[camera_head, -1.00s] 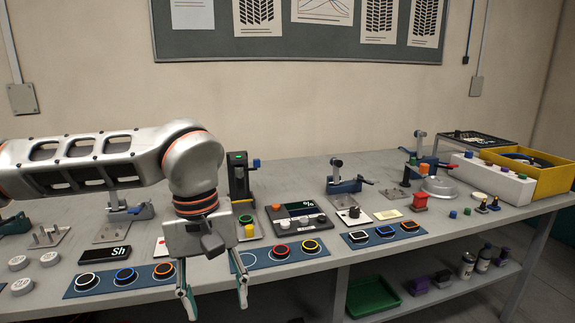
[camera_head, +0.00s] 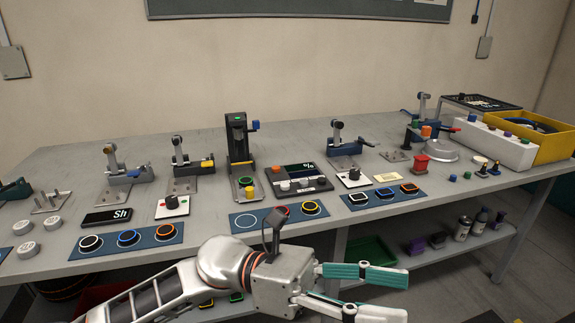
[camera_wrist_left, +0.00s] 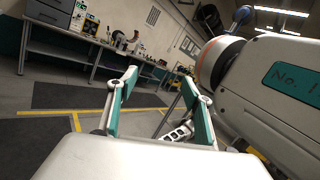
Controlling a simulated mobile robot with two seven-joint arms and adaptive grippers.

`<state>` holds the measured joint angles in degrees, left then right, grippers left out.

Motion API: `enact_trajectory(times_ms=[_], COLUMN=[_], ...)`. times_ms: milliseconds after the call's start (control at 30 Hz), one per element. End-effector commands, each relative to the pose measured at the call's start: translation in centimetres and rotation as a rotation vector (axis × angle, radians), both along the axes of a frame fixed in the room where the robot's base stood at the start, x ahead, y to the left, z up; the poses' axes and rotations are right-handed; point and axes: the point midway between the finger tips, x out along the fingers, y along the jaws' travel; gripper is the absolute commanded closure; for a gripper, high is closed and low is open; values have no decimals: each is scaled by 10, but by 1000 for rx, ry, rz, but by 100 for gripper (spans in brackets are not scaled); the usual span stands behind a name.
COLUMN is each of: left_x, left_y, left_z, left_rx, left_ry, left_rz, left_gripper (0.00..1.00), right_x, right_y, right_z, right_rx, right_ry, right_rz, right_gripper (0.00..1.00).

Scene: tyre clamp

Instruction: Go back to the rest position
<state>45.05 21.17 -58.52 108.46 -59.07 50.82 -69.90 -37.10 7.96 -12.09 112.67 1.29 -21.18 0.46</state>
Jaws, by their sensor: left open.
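My left gripper (camera_head: 372,292) is in front of and below the bench's front edge in the head view, pointing right. Its two teal-lined fingers are spread apart with nothing between them. In the left wrist view the same open fingers (camera_wrist_left: 157,108) frame empty floor and a distant bench. The grey workbench (camera_head: 205,210) stands behind the gripper, which touches nothing on it. My right gripper shows in neither view.
Toggle clamps (camera_head: 190,165), a tall black tester (camera_head: 240,150) and blue mats with rings (camera_head: 127,240) stand on the bench. A yellow bin (camera_head: 555,148) is at the right end. A green tray (camera_head: 372,251) lies on the lower shelf.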

Motion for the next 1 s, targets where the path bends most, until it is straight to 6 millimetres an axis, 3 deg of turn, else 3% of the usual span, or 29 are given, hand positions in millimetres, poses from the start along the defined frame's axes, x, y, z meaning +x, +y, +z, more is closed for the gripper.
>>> enact_trajectory(times_ms=[133,267,367,467,600,733,867,1000], left_x=[36,77,108,135,157,155,128,80], left_y=[9,30,53,82,129,178,226,271], left_z=[8,-4,-28,-65,-137,-219,-303,-382], left_rx=[-116,-212,-287,-366,-489,-619,-764,-926], left_ry=[383,721,986,1252,1623,1963,2272,2549], left_rz=[120,219,291,364,463,558,654,756], left_gripper=[50,50,50,50,50,50,50,50], right_x=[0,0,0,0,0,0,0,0], right_y=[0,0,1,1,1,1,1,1], right_z=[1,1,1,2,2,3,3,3], right_rx=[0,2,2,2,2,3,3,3], right_ry=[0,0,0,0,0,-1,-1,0], right_rz=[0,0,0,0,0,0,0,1], right_gripper=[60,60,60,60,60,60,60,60])
